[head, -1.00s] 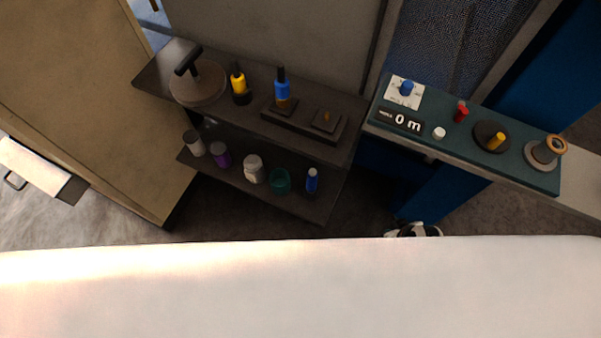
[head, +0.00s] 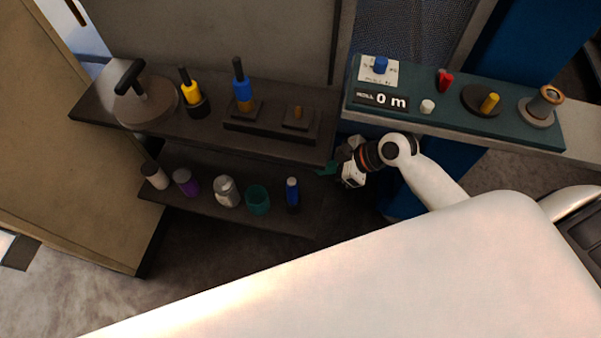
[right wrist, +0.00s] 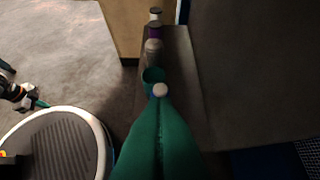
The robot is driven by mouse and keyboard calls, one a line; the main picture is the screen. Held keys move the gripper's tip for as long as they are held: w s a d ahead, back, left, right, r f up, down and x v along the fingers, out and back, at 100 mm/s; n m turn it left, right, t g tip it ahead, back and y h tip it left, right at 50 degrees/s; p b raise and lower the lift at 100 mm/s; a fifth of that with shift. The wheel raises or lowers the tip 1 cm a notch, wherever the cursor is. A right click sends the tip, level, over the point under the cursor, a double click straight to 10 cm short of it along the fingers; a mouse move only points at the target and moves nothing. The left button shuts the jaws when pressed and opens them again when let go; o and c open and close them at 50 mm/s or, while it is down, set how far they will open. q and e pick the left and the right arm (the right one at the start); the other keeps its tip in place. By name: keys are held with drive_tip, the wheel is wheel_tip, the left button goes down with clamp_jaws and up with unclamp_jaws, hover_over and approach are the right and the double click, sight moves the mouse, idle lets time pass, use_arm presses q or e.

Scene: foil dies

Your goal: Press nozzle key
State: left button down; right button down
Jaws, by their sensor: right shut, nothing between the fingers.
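I cannot tell which of these is the nozzle key. My right gripper (head: 327,170) is shut and empty, below and left of the panel, by the shelf's right end. Its long teal fingers (right wrist: 160,140) lie together in the right wrist view. My left gripper (right wrist: 40,103) shows small there, its jaws unclear.
The lower shelf (head: 235,213) holds several jars and a small blue bottle (head: 292,194). A brown cabinet (head: 70,150) stands left. A display on the panel reads 0 m.

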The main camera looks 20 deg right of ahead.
sight(292, 182)
drive_tip(key=x, duration=1)
drive_tip(key=shift+b, duration=0.35)
